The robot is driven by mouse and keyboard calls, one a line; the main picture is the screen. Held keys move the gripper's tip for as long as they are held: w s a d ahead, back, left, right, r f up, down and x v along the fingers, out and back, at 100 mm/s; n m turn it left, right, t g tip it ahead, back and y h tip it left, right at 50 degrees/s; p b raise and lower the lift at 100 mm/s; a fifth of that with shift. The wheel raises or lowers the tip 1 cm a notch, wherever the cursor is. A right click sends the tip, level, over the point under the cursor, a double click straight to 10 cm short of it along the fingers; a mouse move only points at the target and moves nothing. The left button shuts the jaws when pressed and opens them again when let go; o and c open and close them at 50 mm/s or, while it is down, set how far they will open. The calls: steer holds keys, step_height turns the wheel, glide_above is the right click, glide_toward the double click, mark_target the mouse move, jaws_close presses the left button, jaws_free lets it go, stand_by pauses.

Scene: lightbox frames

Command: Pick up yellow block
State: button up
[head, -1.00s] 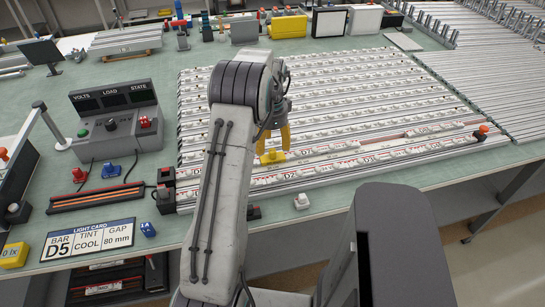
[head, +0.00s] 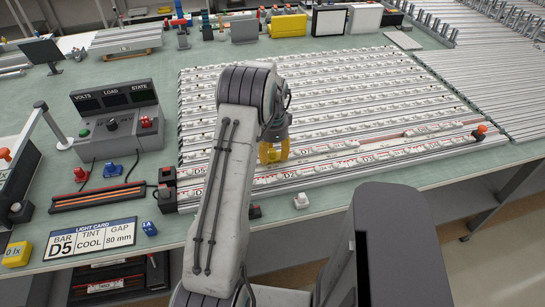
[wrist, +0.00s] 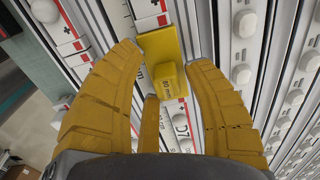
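The yellow block (wrist: 168,80), with a flat plate and a raised knob marked 80, sits on a white light bar among the rows in the wrist view. My gripper (wrist: 163,58) has its yellow fingers apart, one on each side of the block, with gaps visible between fingers and block. In the head view my gripper (head: 273,152) is low over the front rows of bars, and its yellow fingers mostly hide the block.
Rows of white light bars (head: 340,95) fill the bench middle. A control box (head: 115,118), a light card (head: 90,239) reading D5, COOL, 80 mm, and a yellow block (head: 16,254) are at left.

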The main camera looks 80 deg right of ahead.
jaws_close()
stand_by(0.4)
steer(key=shift+r, duration=0.15)
